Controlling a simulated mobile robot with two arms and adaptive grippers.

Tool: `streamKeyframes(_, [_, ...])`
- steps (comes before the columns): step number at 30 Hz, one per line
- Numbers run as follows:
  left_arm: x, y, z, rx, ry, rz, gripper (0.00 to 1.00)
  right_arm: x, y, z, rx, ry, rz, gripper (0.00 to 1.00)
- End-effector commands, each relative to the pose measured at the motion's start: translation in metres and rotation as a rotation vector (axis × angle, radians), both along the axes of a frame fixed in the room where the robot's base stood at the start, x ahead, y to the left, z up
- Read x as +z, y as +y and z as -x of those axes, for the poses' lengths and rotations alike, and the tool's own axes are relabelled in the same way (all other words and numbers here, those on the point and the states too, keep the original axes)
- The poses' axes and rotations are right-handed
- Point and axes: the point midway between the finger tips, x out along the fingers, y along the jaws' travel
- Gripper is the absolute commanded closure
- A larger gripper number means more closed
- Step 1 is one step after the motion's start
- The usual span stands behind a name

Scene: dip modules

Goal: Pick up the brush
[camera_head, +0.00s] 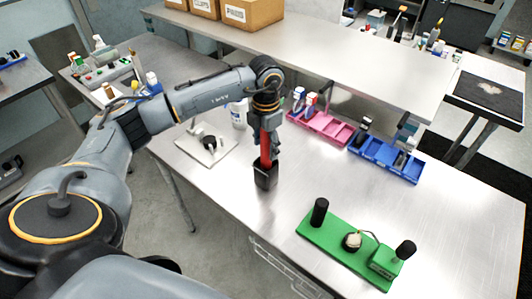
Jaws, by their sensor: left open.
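My left gripper (265,138) points straight down over the middle of the steel table. It is open. A red upright shaft with a wide dark lower end (265,176) shows directly below my left wrist and looks like the brush. The dark end is at or close to the tabletop. The gripper's dark fingers are beside the red shaft; I cannot tell whether they touch it. The top of the shaft is hidden by the gripper. My right gripper is not in view.
A green fixture (331,246) with black posts and a pale round piece stands at the front right. Behind are a pink bin (325,130) and a blue bin (389,162) with small items. A pale plate (190,147) and white bottle (238,118) are left. Bare table lies between.

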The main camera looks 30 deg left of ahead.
Motion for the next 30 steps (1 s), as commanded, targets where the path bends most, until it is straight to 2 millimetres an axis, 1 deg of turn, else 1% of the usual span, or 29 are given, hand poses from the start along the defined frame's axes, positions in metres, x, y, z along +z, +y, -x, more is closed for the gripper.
streamKeyframes(7, [-0.003,0.0,0.0,0.0,0.0,0.0,0.43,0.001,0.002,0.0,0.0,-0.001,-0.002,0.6])
streamKeyframes(8, [-0.003,0.0,0.0,0.0,0.0,0.0,0.47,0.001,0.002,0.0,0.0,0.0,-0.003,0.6])
streamKeyframes(9, [-0.003,0.0,0.0,0.0,0.0,0.0,0.55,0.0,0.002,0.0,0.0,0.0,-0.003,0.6])
streamKeyframes(14, [-0.003,0.0,0.0,0.0,0.0,0.0,0.88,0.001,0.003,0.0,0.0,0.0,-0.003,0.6])
streamKeyframes(15, [-0.003,0.0,0.0,0.0,0.0,0.0,0.96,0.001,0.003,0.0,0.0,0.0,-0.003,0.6])
streamKeyframes(16, [-0.003,0.0,0.0,0.0,0.0,0.0,1.0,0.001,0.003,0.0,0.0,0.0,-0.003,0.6])
streamKeyframes(25, [-0.002,0.0,-0.001,0.0,-0.001,0.0,1.0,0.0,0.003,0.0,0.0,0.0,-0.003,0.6])
streamKeyframes(30, [0.008,0.0,-0.001,0.001,-0.003,0.002,1.0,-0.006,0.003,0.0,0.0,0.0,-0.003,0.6])
